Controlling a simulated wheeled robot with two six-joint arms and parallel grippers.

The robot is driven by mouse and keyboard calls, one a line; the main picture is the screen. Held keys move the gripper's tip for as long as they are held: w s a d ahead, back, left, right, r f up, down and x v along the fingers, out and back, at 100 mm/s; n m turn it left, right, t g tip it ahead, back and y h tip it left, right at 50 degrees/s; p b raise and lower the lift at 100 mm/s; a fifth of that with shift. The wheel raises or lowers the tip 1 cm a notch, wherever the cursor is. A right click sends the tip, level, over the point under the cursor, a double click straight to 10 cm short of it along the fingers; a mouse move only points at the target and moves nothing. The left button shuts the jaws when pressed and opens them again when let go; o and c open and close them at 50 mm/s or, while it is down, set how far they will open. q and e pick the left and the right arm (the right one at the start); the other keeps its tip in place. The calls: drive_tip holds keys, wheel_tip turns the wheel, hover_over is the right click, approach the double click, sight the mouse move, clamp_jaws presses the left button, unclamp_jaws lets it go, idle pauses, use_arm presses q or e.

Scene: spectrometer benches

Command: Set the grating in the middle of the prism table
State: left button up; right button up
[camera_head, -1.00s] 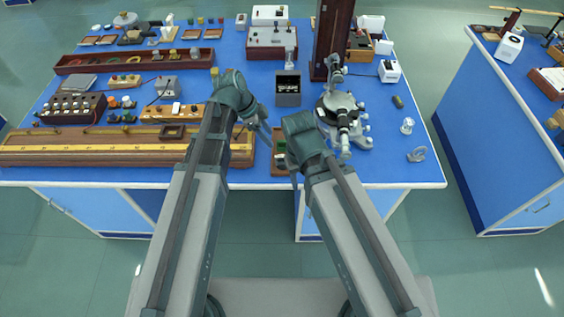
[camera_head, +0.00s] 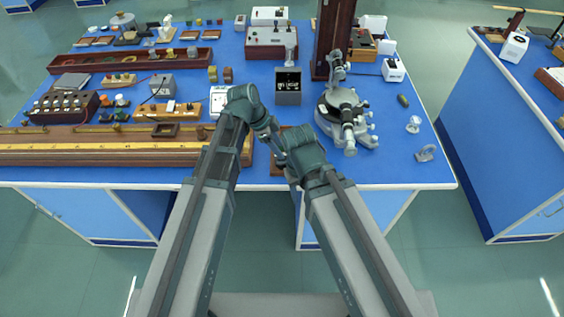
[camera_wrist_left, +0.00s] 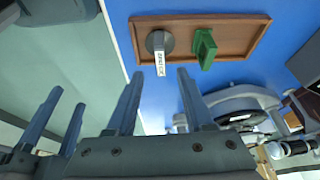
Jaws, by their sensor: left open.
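A brown wooden tray (camera_wrist_left: 228,24) near the table's front edge holds two small pieces. One is a grey round piece (camera_wrist_left: 156,40) with a white lettered strip; the other is a green block (camera_wrist_left: 205,48) with an upright plate. I cannot tell for certain which is the grating. My left gripper (camera_wrist_left: 158,80) is open and empty, its fingertips pointing towards the tray; in the head view (camera_head: 272,135) it is beside the tray. My right gripper (camera_head: 283,155) is close to it, its jaws hidden. The spectrometer with its round prism table (camera_head: 342,98) stands right of the tray.
A long wooden rail bench (camera_head: 100,150) lies at the left front. A black-fronted box (camera_head: 288,88) and a tall brown case (camera_head: 328,40) stand behind. Two small clear pieces, one a ring (camera_head: 426,153), lie right of the spectrometer. A blue strip around the tray is clear.

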use_arm(q)
drive_tip(key=b+x, duration=0.2)
drive_tip(key=a+b+x, duration=0.1)
drive_tip(key=b+x, duration=0.1)
drive_tip(key=shift+w+d+f, duration=0.1)
drive_tip(key=shift+d+f, duration=0.05)
drive_tip(key=shift+f, duration=0.25)
drive_tip(key=shift+d+f+b, duration=0.25)
drive_tip(key=shift+f+b, duration=0.1)
drive_tip(key=shift+b, duration=0.15)
drive_tip(key=shift+r, duration=0.1)
clamp_jaws()
